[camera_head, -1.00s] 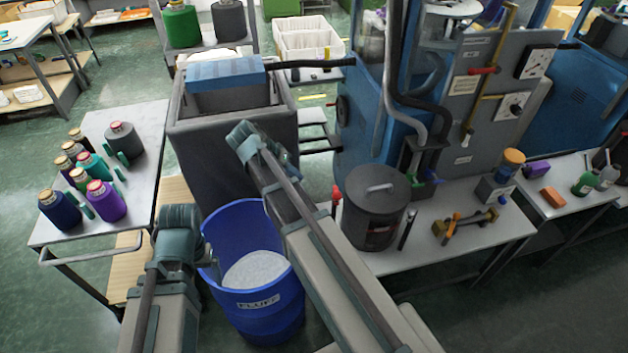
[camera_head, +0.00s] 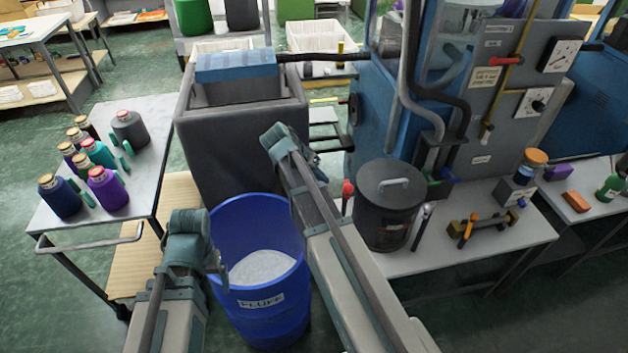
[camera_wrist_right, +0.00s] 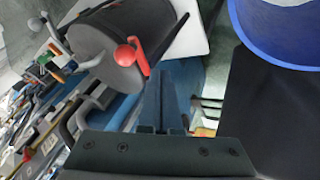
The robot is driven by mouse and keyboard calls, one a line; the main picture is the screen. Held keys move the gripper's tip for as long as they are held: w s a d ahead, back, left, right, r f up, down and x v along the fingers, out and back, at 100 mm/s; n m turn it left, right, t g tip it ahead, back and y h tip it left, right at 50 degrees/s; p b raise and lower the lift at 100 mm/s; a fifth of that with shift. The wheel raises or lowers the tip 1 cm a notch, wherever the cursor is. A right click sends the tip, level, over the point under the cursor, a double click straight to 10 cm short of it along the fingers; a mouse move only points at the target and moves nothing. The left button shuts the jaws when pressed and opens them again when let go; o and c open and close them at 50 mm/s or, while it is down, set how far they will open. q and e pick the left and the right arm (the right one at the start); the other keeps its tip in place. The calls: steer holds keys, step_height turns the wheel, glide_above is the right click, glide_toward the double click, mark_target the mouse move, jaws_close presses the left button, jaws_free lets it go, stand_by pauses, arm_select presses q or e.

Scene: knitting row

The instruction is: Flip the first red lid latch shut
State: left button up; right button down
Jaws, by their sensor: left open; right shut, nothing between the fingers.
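The red latch (camera_head: 347,188) shows as a small red knob at the left side of the dark grey lidded canister (camera_head: 385,222). In the right wrist view the red latch (camera_wrist_right: 141,48) is larger, a red lever with a round knob against the canister (camera_wrist_right: 108,45). I cannot tell from its pose whether it is fastened. My right gripper (camera_wrist_right: 166,95) is shut and empty, pointing toward the canister area, apart from the latch. In the head view its fingers are mostly hidden behind the wrist. My left gripper (camera_head: 218,268) is open and empty beside the blue bin.
The blue fluff bin (camera_head: 262,312) stands between my arms. A grey box machine (camera_head: 240,140) is behind it. The canister's white table (camera_head: 450,255) also holds a dark rod and a yellow-and-orange tool (camera_head: 480,222). A blue knitting machine (camera_head: 375,125) stands behind. Yarn cones fill the left table (camera_head: 150,165).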

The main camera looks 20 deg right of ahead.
mark_target(346, 185)
arm_select(q)
steer(key=shift+f, duration=0.55)
arm_select(e)
steer(key=shift+s+d+f, duration=0.25)
steer(key=shift+s+d, duration=0.35)
steer(key=shift+d, duration=0.25)
steer(key=shift+s+d+f, duration=0.25)
steer(key=shift+s+d, duration=0.35)
steer(key=shift+d, duration=0.2)
steer(key=shift+s, duration=0.15)
steer(key=shift+s+d+n+t, duration=0.15)
steer(key=shift+n+t, duration=0.25)
steer(key=shift+n, duration=0.3)
